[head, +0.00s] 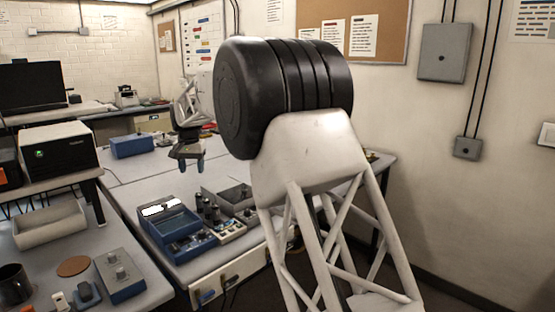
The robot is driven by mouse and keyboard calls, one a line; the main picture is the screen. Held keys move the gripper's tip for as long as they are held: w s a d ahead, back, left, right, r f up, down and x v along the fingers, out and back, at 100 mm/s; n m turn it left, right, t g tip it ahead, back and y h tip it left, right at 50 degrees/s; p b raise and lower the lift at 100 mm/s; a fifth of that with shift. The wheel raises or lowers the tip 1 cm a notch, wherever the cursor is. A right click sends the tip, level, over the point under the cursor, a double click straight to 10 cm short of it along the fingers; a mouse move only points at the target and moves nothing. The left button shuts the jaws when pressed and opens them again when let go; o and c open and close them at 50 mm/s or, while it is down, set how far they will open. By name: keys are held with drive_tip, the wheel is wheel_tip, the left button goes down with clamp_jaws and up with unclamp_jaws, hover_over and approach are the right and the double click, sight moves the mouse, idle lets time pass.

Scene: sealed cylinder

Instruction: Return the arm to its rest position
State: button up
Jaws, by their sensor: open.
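My gripper (191,165) hangs in the middle left of the head view, above the grey bench top (125,172), pointing down.
A blue instrument with a lit display (163,211) and knobbed grey boxes (230,196) stand on the bench below my gripper. A blue box (132,145) lies behind to the left. A tray (50,224) and a white-topped unit (58,147) are at left.

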drive_tip(key=s+d+r, duration=0.3)
drive_tip(key=s+d, duration=0.5)
drive_tip(key=d, duration=0.3)
drive_tip(key=s+d+r+t, duration=0.1)
drive_tip(key=s+d+r, duration=0.2)
drive_tip(key=s+d, duration=0.6)
drive_tip(key=s+d+r, duration=0.3)
drive_tip(key=s+d, duration=0.5)
drive_tip(key=d, duration=0.4)
drive_tip(key=s+d+f, duration=0.4)
drive_tip(key=s+d, duration=0.1)
drive_tip(key=s, duration=0.6)
drive_tip(key=s+d+f, duration=0.4)
drive_tip(key=s+d, duration=0.1)
drive_tip(key=s, duration=0.6)
drive_tip(key=s+d+f+t, duration=0.1)
drive_tip(key=s+d+f, duration=0.3)
drive_tip(key=s, duration=0.7)
drive_tip(key=shift+d+f, duration=0.35)
drive_tip(key=shift+d, duration=0.65)
